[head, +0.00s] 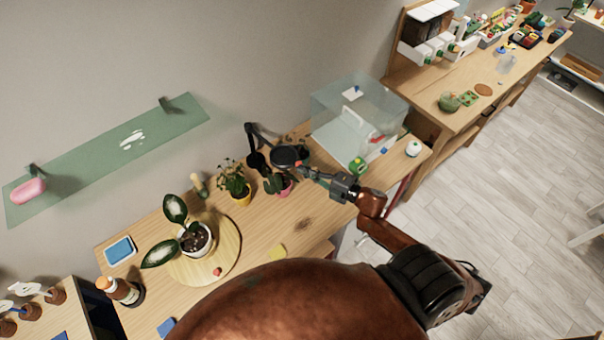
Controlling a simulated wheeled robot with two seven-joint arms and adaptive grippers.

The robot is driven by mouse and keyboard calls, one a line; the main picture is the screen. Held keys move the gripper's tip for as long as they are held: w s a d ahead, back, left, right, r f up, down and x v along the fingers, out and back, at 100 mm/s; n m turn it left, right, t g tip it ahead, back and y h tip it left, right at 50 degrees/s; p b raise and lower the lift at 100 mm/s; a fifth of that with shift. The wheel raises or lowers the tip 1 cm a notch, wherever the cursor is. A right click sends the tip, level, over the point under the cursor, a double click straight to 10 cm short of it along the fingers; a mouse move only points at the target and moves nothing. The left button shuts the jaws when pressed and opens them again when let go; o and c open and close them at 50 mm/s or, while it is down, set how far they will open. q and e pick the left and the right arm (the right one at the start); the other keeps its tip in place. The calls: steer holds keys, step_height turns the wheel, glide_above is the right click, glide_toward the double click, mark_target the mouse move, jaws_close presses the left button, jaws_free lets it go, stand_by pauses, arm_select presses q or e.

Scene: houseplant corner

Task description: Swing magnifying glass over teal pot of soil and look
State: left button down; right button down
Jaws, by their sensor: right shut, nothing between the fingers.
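The magnifying glass (288,155) is a dark round head on a black jointed arm (252,130), near the back of the wooden table. It hangs just above a small cactus in a pink pot (284,190). My right gripper (304,170) reaches in from the right, with its fingertips at the right edge of the magnifier head. It is shut with nothing held; I cannot tell whether it touches the head. I cannot make out a teal pot of soil with certainty. The magnifier and my arm hide parts of the table. My left gripper is out of view.
A yellow-potted plant (241,194) and a white-potted plant (201,244) on a round wooden board (229,252) stand to the left. A clear box (345,105) stands behind my gripper. A brown bottle (124,291) stands at the left end.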

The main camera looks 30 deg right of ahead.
steer(key=w+d+y+b, duration=0.1)
steer(key=d+b, duration=0.1)
steer(key=d, duration=0.4)
steer(key=shift+w+d+n+g+b, duration=0.25)
steer(key=shift+w+n+g+b, duration=0.05)
steer(key=shift+w+n+g, duration=0.1)
